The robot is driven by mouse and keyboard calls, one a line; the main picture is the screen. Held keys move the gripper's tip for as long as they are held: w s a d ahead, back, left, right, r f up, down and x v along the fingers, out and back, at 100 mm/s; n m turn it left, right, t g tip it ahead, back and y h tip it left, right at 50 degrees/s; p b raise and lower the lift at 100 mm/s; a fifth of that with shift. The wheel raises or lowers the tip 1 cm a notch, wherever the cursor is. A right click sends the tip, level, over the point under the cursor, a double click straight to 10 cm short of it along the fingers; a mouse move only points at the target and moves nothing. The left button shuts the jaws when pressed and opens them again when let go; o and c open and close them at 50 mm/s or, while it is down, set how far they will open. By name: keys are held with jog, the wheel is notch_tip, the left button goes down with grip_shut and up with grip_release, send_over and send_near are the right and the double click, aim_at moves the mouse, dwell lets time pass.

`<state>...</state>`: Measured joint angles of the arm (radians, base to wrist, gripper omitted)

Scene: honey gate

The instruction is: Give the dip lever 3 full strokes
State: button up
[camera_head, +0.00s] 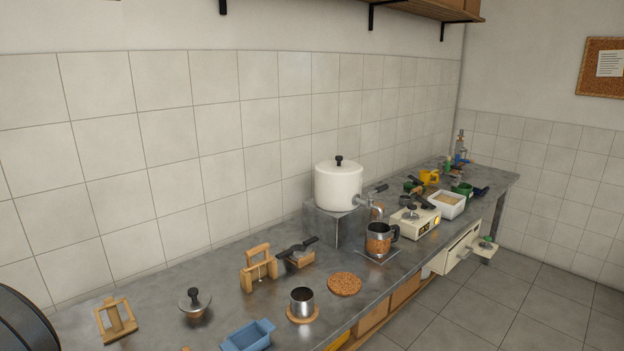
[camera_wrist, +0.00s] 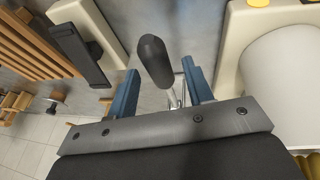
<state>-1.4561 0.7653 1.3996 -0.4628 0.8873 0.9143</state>
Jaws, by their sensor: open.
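In the wrist view, a lever with a thick black grip (camera_wrist: 155,62) on a thin metal rod stands between my two blue fingers. My gripper (camera_wrist: 160,88) is open, with a gap visible on both sides of the lever. Whether either finger touches the rod cannot be told. My gripper is not visible in the head view, and I cannot tell which thing there is this lever.
In the wrist view, a wooden slatted rack (camera_wrist: 38,42) and a dark bar (camera_wrist: 77,55) lie left; a white cylinder (camera_wrist: 285,75) stands right. In the head view, a white pot (camera_head: 338,190) with a tap, a mug (camera_head: 379,243) and a blue tray (camera_head: 246,338) crowd the counter.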

jog(key=v, duration=0.6)
jog(key=shift+r, duration=0.25)
jog(key=shift+s, duration=0.15)
jog(key=shift+x, duration=3.5)
jog(key=shift+r, duration=0.1)
